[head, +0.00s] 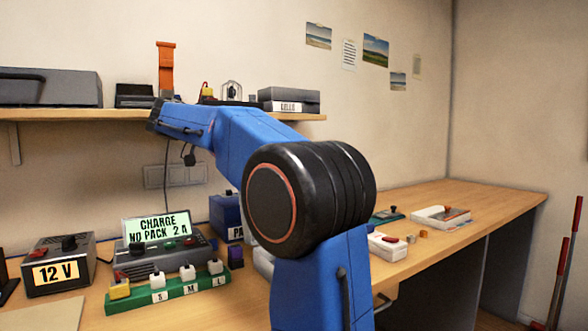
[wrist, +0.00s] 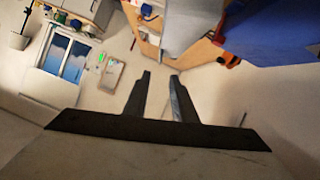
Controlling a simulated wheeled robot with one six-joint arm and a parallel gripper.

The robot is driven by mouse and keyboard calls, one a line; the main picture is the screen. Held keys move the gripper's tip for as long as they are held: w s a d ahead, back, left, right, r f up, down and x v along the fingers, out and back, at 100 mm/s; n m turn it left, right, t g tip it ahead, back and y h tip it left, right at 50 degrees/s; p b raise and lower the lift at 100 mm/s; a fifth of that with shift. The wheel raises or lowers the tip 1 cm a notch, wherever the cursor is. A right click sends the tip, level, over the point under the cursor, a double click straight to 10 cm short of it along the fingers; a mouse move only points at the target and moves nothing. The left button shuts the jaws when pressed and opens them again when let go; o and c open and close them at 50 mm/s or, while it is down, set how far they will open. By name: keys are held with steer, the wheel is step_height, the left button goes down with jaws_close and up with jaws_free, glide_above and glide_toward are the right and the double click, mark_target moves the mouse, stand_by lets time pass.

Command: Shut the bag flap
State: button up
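I cannot make out a bag or its flap in either view. My gripper (wrist: 161,75) shows in the wrist view with its two dark fingers apart and nothing between them. Its fingertips point toward a pale wall and room area, with no object touching them. In the head view my blue arm reaches up and left in front of the shelf, and I cannot make out the gripper's fingers there. The arm hides part of the bench and the things behind it.
A charger (head: 165,244), a 12 V supply (head: 58,268) and a green S-M-L rack (head: 168,294) stand on the bench at left. A blue box (head: 226,216) is partly behind my arm. A wall shelf (head: 75,114) holds cases.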

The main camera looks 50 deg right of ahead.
steer(key=x, duration=1.2)
steer(key=shift+s+d+f, duration=0.1)
steer(key=shift+d, duration=0.2)
jaws_close()
stand_by(0.9)
